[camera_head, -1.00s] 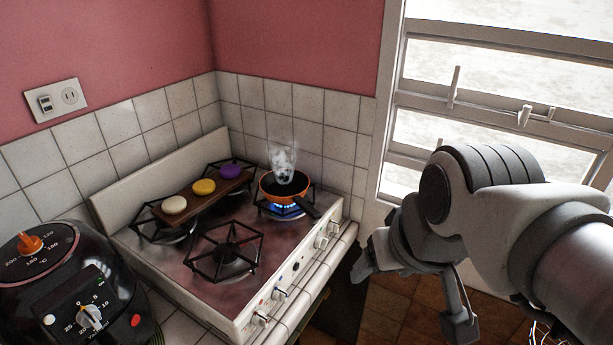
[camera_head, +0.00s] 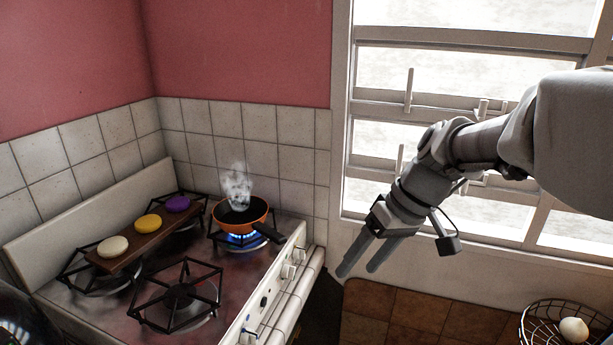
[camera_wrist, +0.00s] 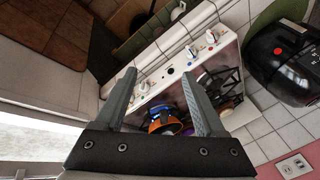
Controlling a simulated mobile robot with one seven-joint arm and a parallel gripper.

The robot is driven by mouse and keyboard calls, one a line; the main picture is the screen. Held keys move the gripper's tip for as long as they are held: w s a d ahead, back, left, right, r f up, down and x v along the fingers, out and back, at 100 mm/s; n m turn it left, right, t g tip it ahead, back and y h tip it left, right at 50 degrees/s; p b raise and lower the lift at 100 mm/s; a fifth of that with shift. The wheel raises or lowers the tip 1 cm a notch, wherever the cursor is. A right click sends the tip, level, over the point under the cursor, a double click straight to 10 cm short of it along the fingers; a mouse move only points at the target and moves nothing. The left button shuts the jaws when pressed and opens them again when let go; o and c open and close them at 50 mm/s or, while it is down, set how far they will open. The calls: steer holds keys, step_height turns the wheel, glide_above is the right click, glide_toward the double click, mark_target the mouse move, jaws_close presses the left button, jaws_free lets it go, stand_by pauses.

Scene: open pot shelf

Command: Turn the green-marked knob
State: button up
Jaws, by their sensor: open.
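The white stove's front panel carries several white knobs. In the head view, two knobs at the panel's far end, one of them (camera_head: 288,270), face my gripper (camera_head: 357,269). My gripper is open and empty, pointing down and left, in the air to the right of the stove. In the wrist view, my gripper's fingers (camera_wrist: 156,76) frame the panel, with a far-end knob (camera_wrist: 144,86) showing between them, apart from both. Two other knobs, one with a blue mark (camera_wrist: 191,51) and one with a red mark (camera_wrist: 210,38), lie beyond.
An orange pan (camera_head: 240,216) steams over a lit blue flame at the far right burner, its handle reaching toward the front edge. A brown board (camera_head: 136,245) with three coloured discs lies across the left burners. A wire basket (camera_head: 527,325) stands lower right.

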steer(key=w+f+n+y+b, duration=0.2)
steer(key=w+f+y+b, duration=0.2)
steer(key=w+f, duration=0.45)
steer(key=n+t+y+b, duration=0.1)
steer(key=n+y+b, duration=0.2)
steer(key=y+b, duration=0.2)
glide_toward(289, 272)
steer(key=x, duration=0.8)
steer(key=shift+w+d, duration=0.1)
steer(key=shift+w, duration=0.25)
jaws_close()
